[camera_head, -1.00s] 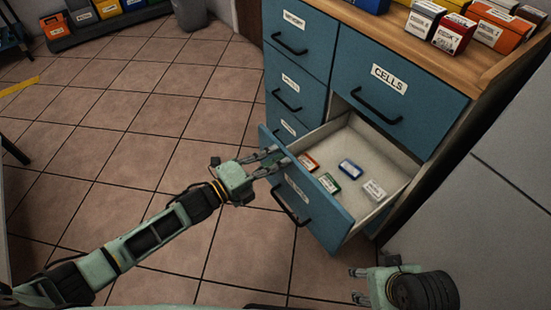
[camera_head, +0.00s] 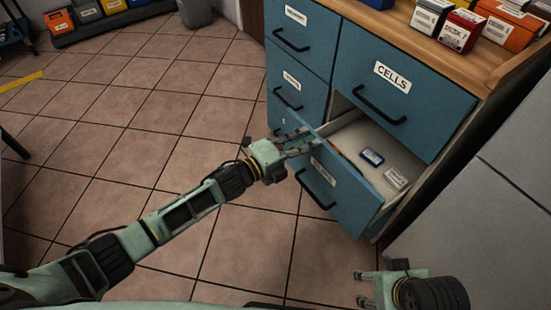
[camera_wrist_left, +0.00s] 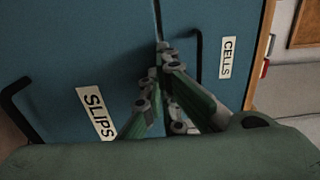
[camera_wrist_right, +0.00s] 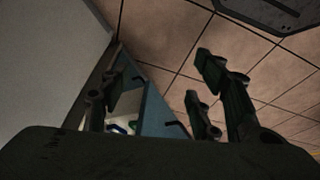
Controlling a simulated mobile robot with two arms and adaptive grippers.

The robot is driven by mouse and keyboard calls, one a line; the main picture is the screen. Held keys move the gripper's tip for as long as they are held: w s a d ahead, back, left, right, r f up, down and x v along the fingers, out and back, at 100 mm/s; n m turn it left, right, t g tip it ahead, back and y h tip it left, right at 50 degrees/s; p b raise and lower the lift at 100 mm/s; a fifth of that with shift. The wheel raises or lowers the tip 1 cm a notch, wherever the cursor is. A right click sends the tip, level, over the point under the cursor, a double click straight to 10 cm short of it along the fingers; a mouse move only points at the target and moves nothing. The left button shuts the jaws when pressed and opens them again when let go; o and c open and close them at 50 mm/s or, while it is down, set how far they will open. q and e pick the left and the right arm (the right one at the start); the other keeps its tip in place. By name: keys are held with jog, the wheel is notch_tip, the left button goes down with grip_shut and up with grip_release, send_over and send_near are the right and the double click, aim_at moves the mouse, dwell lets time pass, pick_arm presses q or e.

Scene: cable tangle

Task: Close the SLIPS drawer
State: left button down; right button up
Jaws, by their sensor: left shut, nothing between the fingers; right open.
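The SLIPS drawer (camera_head: 350,197) is a blue drawer with a white label and dark handle. It is partly open below the CELLS drawer (camera_head: 400,85); its SLIPS label (camera_wrist_left: 95,113) reads clearly in the left wrist view. Inside lie a blue box (camera_head: 372,157) and a white box (camera_head: 396,177); the front hides part of the interior. My left gripper (camera_head: 310,138) is shut and empty, its fingers at the upper left of the drawer front; exact contact is unclear. My right gripper (camera_head: 361,288) is open and empty, in front of the cabinet, apart from the drawer.
Other closed drawers (camera_head: 290,90) form the cabinet's left column. Boxes (camera_head: 461,30) stand on the wooden top (camera_head: 470,65). A grey panel (camera_head: 480,220) stands at the right.

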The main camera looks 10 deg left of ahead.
jog(key=w+a+r+t+y+b, duration=0.1)
jog(key=w+a+r+t+b, duration=0.2)
jog(key=w, duration=0.4)
jog(key=w+a+r+t+y, duration=0.1)
jog(key=w+a+r+t, duration=0.1)
jog(key=w+r+t, duration=0.5)
pick_arm(q)
jog(key=b+x, duration=0.2)
jog(key=x, duration=1.1)
jog(key=shift+w+d+b, duration=0.15)
jog(key=shift+d+b, duration=0.05)
jog(key=shift+b, duration=0.2)
pick_arm(e)
jog(key=w+a+r+t+y, duration=0.1)
jog(key=w+r+t, duration=0.1)
jog(key=r, duration=0.4)
jog(key=w+a+r+t+y, duration=0.1)
jog(key=w+a+r+t, duration=0.1)
jog(key=r+t, duration=0.2)
jog(key=shift+r+n+y, duration=0.4)
jog(key=shift+r, duration=0.6)
pick_arm(q)
jog(key=shift+a, duration=0.1)
